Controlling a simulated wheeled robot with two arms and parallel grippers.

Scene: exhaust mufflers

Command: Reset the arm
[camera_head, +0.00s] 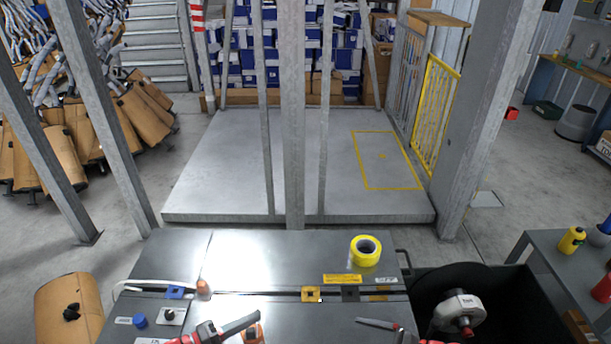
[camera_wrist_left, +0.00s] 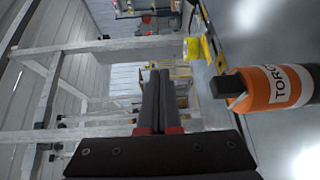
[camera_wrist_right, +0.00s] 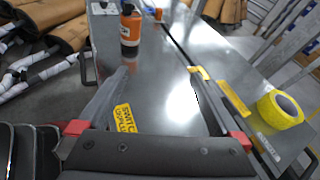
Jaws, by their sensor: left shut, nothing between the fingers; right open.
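My left gripper (camera_head: 254,317) is low in the head view, over the grey bench top (camera_head: 235,265). Its two dark fingers are pressed together and empty in the left wrist view (camera_wrist_left: 160,72). My right gripper (camera_head: 378,328) is at the bottom edge, partly cut off. In the right wrist view its fingers (camera_wrist_right: 158,72) are spread wide with nothing between them. An orange bottle with a black cap (camera_wrist_left: 275,88) is beside the left fingers, apart from them in that view. It also stands on the bench in the right wrist view (camera_wrist_right: 130,32).
A yellow tape roll (camera_head: 365,251) lies on the bench. A black bin (camera_head: 520,300) holding a white-and-red device (camera_head: 460,315) is to its right. A side table (camera_head: 560,255) carries bottles. Brown mufflers (camera_head: 68,305) are at left. Metal posts (camera_head: 292,120) rise behind the bench.

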